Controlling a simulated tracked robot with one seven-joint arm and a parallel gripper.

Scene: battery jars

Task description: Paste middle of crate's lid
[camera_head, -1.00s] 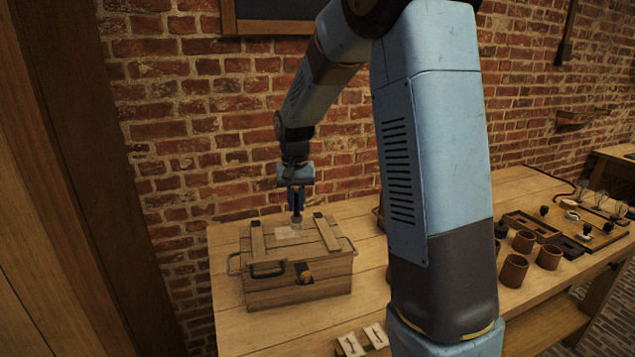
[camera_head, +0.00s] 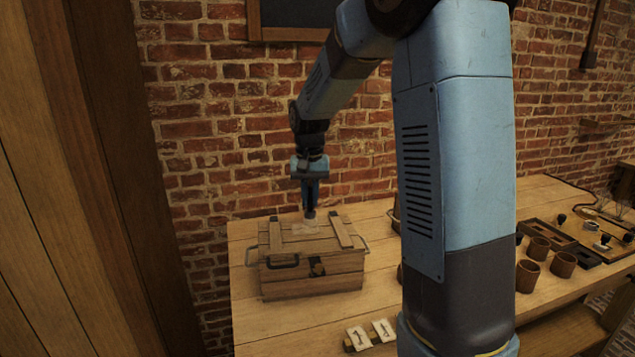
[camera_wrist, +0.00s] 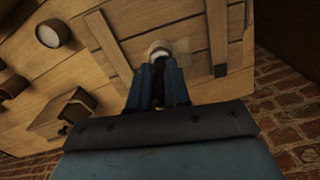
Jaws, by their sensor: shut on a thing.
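The wooden crate (camera_head: 315,285) stands on the bench with its lid (camera_head: 285,242) shut; two battens cross the lid. A paler patch (camera_head: 305,229) lies on the middle of the lid, between the battens. My gripper (camera_head: 309,196) points down over the lid's middle. It is shut on a dark-handled tool, seemingly a brush, with a pale round tip (camera_head: 309,214). In the wrist view my gripper (camera_wrist: 158,75) holds the tool between its blue fingers, and the pale tip (camera_wrist: 159,47) is at the lid's boards. Whether the tip touches the lid I cannot tell.
Two pale cards (camera_head: 370,335) lie in front of the crate. Several brown cups (camera_head: 538,247) and a dark tray (camera_head: 562,230) stand at the right of the bench. A brick wall (camera_head: 215,150) rises close behind. My arm hides the bench's middle.

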